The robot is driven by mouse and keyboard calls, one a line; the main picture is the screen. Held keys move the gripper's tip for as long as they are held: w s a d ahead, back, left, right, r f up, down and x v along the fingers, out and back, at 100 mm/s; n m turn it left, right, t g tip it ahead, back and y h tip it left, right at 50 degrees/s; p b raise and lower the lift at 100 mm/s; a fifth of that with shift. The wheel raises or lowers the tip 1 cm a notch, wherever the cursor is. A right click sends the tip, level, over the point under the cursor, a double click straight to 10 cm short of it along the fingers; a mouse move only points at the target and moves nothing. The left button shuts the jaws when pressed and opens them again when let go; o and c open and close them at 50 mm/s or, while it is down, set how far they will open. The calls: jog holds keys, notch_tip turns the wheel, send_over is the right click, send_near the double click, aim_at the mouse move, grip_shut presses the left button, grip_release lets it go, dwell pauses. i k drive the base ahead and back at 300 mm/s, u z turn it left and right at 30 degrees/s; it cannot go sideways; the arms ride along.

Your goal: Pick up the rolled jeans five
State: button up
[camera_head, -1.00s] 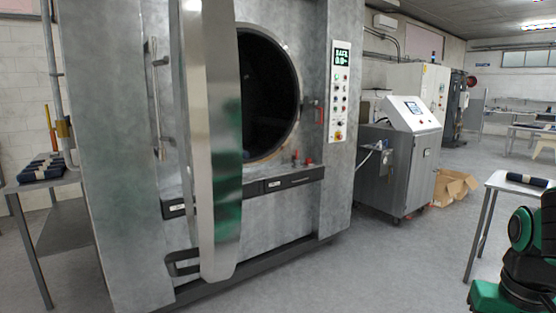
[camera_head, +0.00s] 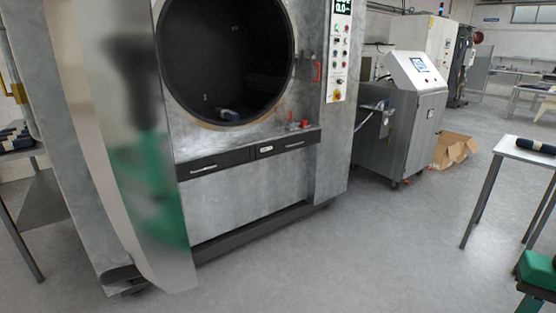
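Several dark blue rolled jeans (camera_head: 14,140) lie on the table at the far left, cut off by the picture edge. One dark rolled bundle with a light band (camera_head: 536,146) lies on the white table at the right. A small blue and pale bundle (camera_head: 229,115) lies at the bottom inside the washer drum. I cannot tell which of these is the rolled jeans five. My gripper is not in view; only a green and dark part of my arm shows at the lower right.
The big metal washer (camera_head: 260,201) stands in front with its round drum open. Its shiny door (camera_head: 110,110) is swung out to the left. A grey control cabinet (camera_head: 408,115) and cardboard boxes (camera_head: 455,149) stand behind. The floor (camera_head: 375,245) between washer and right table (camera_head: 521,154) is clear.

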aim_at(231, 116)
jog(key=z, duration=0.1)
jog(key=i, duration=1.55)
jog(key=u, duration=0.25)
jog(key=i, duration=1.35)
jog(key=u, duration=0.5)
jog(key=i, duration=0.7)
jog(key=u, duration=0.1)
